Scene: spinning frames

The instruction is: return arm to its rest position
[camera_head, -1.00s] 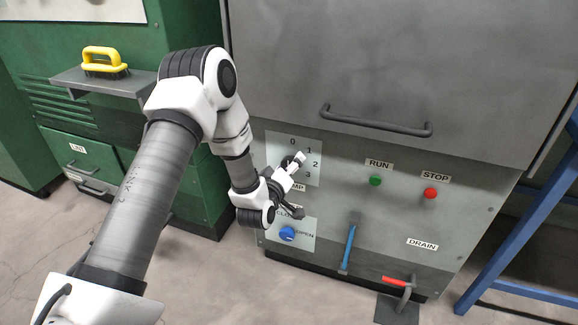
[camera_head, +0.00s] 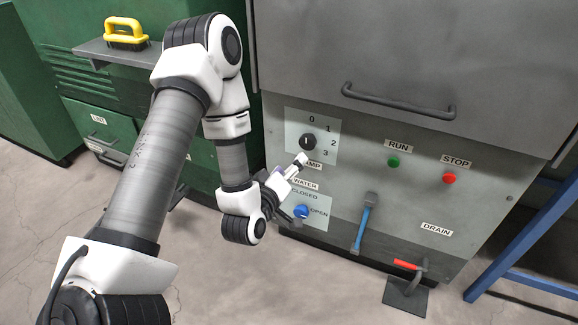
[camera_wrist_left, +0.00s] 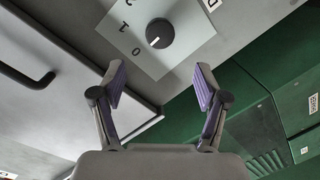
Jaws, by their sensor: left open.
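My left arm comes in from the left in the head view, and its gripper (camera_head: 297,187) is in front of the grey machine's panel. In the left wrist view the gripper (camera_wrist_left: 160,85) is open, with two purple-padded fingers apart and nothing between them. The black rotary knob (camera_head: 307,142) on its numbered plate is apart from the gripper; it also shows beyond the fingertips in the left wrist view (camera_wrist_left: 160,33). The blue water knob (camera_head: 301,211) is just below the gripper. My right gripper is not in view.
The grey machine (camera_head: 480,215) has a green RUN button (camera_head: 394,162), a red STOP button (camera_head: 449,178), a blue-handled lever (camera_head: 362,228) and a red-handled drain lever (camera_head: 408,264). A yellow-handled brush (camera_head: 126,33) sits on a shelf at left. A blue frame (camera_head: 525,240) stands at right.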

